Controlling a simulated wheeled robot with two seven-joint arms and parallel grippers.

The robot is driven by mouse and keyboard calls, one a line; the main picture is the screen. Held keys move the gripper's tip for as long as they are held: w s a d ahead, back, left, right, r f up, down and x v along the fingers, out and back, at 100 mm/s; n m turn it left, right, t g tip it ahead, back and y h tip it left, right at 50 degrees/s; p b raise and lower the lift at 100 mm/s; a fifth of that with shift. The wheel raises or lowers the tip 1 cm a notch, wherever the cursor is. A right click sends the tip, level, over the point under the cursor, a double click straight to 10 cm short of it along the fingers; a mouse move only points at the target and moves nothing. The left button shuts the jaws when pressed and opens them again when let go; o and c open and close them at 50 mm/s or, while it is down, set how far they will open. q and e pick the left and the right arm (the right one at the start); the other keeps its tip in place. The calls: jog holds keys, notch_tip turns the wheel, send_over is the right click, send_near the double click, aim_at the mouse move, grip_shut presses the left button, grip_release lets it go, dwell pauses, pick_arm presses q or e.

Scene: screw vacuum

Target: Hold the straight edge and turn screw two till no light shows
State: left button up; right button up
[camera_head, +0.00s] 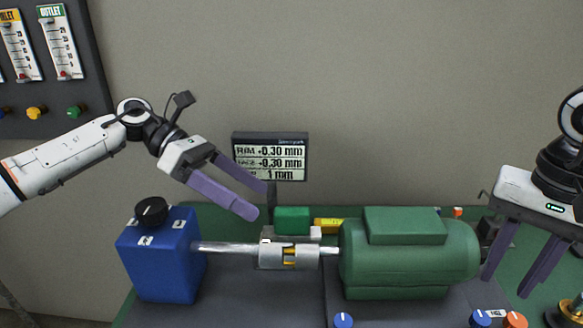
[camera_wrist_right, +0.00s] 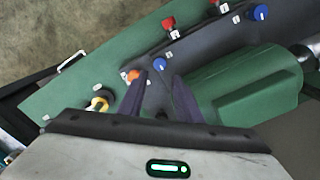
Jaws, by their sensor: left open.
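The shaft coupling (camera_head: 278,256) joins the blue pump (camera_head: 165,260) to the green motor (camera_head: 410,250); small grey pieces lie along its top, and I cannot tell whether one is the straight edge. Blue knobs (camera_head: 343,320) (camera_head: 480,318) and an orange knob (camera_head: 516,320) sit at the front; their label numbers are unreadable. The right wrist view shows an orange knob (camera_wrist_right: 134,76) and a blue knob (camera_wrist_right: 159,64). My left gripper (camera_head: 258,202) is open and empty, above and behind the coupling. My right gripper (camera_head: 507,281) is open and empty, right of the motor; its fingers also show in the wrist view (camera_wrist_right: 160,92).
A display (camera_head: 270,157) behind the coupling shows readings near 0.30 mm. A green block (camera_head: 293,220) and a yellow piece (camera_head: 328,225) stand behind the coupling. A gauge panel (camera_head: 50,100) hangs at left. A brass-coloured part (camera_head: 565,314) is at the front right.

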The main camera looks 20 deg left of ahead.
aim_at(291, 210)
pick_arm(q)
jog(key=d+r+m+g+y, duration=0.1)
jog(key=d+m+y, duration=0.1)
jog(key=m, duration=0.2)
jog(key=s+d+r+m+g+y, duration=0.1)
jog(key=d+m, duration=0.2)
jog(key=m, duration=0.1)
jog(key=s+d+m+g+y, duration=0.1)
jog(key=d+m+y, duration=0.1)
jog(key=d+m, duration=0.1)
jog(key=shift+d+r+m+y, duration=0.3)
jog(key=shift+r+m, duration=0.1)
jog(key=shift+m, duration=0.4)
jog(key=r+m+y, duration=0.1)
jog(key=m, duration=0.1)
jog(key=r+m+y, duration=0.1)
jog(key=m+y, duration=0.1)
jog(key=d+r+m+y, duration=0.1)
jog(key=m, duration=0.1)
jog(key=shift+r+t+y, duration=0.4)
jog(key=shift+w+a+r+m+y, duration=0.1)
jog(key=shift+r+m+y, duration=0.4)
jog(key=shift+m+y, duration=0.15)
notch_tip(291, 210, down, 10)
jog(key=shift+f, duration=0.1)
jog(key=shift+c, duration=0.4)
jog(key=c, duration=1.2)
pick_arm(e)
jog(key=o, duration=0.3)
